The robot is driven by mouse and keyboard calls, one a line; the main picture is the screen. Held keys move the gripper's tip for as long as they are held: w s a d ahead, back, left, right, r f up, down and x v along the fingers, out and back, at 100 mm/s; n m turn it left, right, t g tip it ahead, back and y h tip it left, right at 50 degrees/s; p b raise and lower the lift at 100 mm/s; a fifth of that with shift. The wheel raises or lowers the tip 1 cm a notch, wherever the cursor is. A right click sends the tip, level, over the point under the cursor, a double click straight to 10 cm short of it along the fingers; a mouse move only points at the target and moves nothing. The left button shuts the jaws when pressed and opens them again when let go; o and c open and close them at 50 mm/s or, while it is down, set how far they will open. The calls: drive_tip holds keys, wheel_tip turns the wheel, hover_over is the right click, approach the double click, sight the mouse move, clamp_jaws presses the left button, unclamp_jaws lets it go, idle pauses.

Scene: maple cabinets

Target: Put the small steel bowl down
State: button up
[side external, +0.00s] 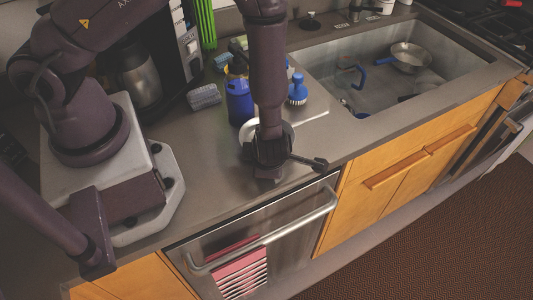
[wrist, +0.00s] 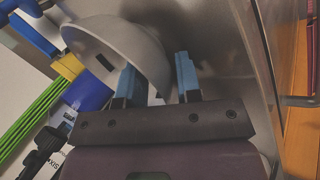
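A small grey steel bowl (wrist: 143,41) is tipped on its side in the wrist view. In the side external view only its pale rim (side external: 246,130) shows, behind my gripper (side external: 268,168). In the wrist view the blue fingers of my gripper (wrist: 157,82) stand apart, with the bowl's right edge between them. I see a gap between that edge and the right finger. The left finger overlaps the bowl, and I cannot tell whether it touches. My gripper is low over the counter (side external: 215,160); the bowl's underside is hidden.
A blue bottle (side external: 239,103) and a blue-handled brush (side external: 298,90) stand behind my gripper. A grey sponge (side external: 204,96) lies to the left. The sink (side external: 345,105), holding a pan (side external: 410,57), is to the right. The counter's front edge is close, above the dishwasher (side external: 290,245).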

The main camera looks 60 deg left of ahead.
drive_tip(key=v, duration=1.2)
drive_tip(key=a+r+n+h, duration=0.1)
drive_tip(key=a+r+n, duration=0.3)
drive_tip(key=r+n, duration=0.45)
drive_tip(key=a+r+n+h, duration=0.1)
drive_tip(key=a+r+n, duration=0.4)
drive_tip(key=n, duration=0.6)
drive_tip(key=s+a+r+n+t+h, duration=0.1)
drive_tip(key=r+n, duration=0.4)
drive_tip(key=n, duration=0.6)
drive_tip(key=s+a+r+n+t+h, duration=0.2)
drive_tip(key=s+r+n, duration=0.3)
drive_tip(key=n, duration=0.6)
drive_tip(key=shift+s+a+r+n+h, duration=0.35)
drive_tip(key=shift+a+h, duration=0.15)
drive_tip(key=shift+a, duration=0.15)
